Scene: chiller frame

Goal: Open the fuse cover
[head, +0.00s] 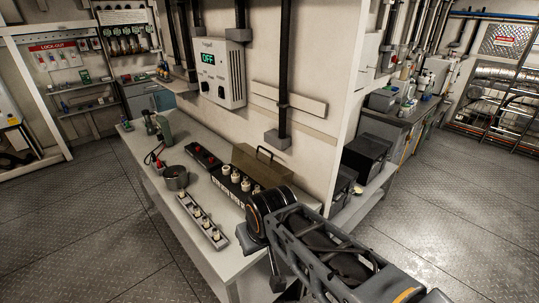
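A brown cover (258,169) with a dark handle stands raised at the back of the workbench, against the wall side. In front of it is a dark fuse block (230,181) with a row of white fuses showing uncovered. I take the brown panel to be the fuse cover; its hinge is too small to make out. My arm comes in from the lower right, and its dark joint is close in front of the right end of the fuse block, hiding part of that area. My gripper is not visible in this view.
A wall box reading OFF (222,74) hangs above. Open floor lies left.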

